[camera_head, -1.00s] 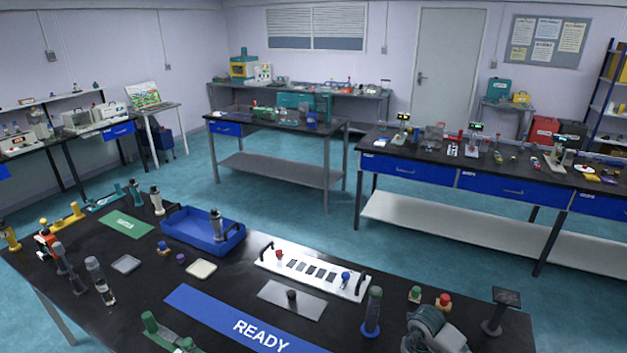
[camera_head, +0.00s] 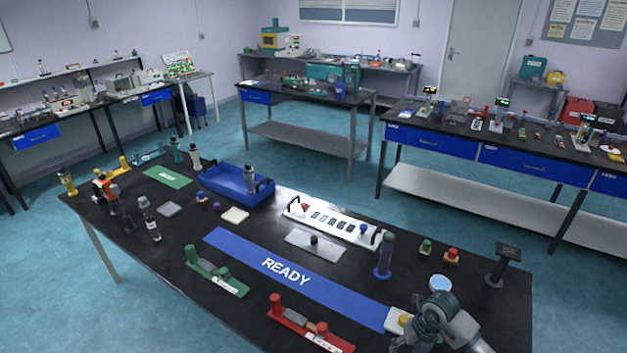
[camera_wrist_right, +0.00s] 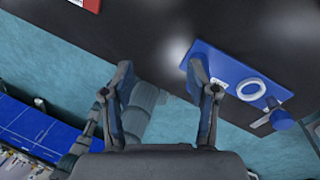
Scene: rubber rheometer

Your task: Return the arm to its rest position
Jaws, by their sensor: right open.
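My right arm (camera_head: 440,320) comes in at the lower right in the head view, over the near right part of the black table (camera_head: 345,325). The fingers cannot be made out there. In the right wrist view my right gripper (camera_wrist_right: 160,66) is open, with nothing between its two fingers. One finger overlaps a blue panel (camera_wrist_right: 225,72) in the picture; the other shows against the table edge and floor. My left gripper is not in view.
A blue READY strip (camera_head: 225,243), a green fixture (camera_head: 216,279) and a red fixture (camera_head: 300,325) lie left of the arm. A blue post (camera_head: 385,257) and a dark stand (camera_head: 502,265) stand behind it. A white round piece (camera_head: 440,283) and a yellow-topped white block (camera_head: 402,319) are close to the arm.

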